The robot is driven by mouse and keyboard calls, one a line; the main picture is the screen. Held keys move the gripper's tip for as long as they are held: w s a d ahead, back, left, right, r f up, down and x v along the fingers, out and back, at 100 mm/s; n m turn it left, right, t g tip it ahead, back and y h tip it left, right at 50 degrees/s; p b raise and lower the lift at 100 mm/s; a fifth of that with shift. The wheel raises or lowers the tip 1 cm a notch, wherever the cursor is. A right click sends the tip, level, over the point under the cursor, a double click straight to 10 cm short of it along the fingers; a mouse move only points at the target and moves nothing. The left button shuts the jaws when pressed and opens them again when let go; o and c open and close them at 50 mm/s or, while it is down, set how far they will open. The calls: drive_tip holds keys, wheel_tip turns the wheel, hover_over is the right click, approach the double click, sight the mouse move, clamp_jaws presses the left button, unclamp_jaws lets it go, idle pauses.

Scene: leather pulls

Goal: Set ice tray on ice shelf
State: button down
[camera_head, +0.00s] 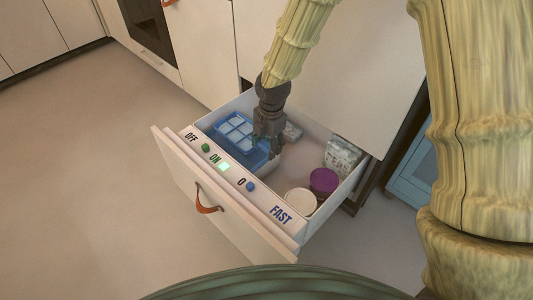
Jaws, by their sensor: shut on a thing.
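A blue ice tray (236,129) with several pale ice cubes is at the left side of an open, white-walled freezer drawer (289,181). My gripper (269,150) reaches down into the drawer and is shut on the tray's right edge. The fingertips are dark and small, so the exact contact is hard to see. Part of the tray's right side is hidden behind the gripper. I cannot tell whether the tray rests on the surface below it or is slightly raised. No separate ice shelf can be made out.
A white round tub (300,201), a purple-lidded tub (323,181) and a patterned bag (342,157) sit in the drawer's right part. A pale packet (292,131) lies behind my gripper. The drawer front (222,190) has a leather pull (207,202). Floor is clear at left.

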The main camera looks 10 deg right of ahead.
drive_tip(key=shift+f+b, duration=0.65)
drive_tip(key=shift+f, duration=1.2)
drive_tip(key=c, duration=0.6)
unclamp_jaws()
drive_tip(key=r+p, duration=0.2)
drive_tip(key=r, duration=0.2)
drive_tip(key=r+p, duration=0.2)
drive_tip(key=r, duration=0.2)
drive_tip(key=s+r+p, duration=0.1)
drive_tip(key=r+p, duration=0.1)
drive_tip(key=r, duration=0.2)
drive_tip(key=shift+d+r+p, duration=0.1)
drive_tip(key=shift+d+p, duration=0.2)
drive_tip(key=shift+p, duration=0.05)
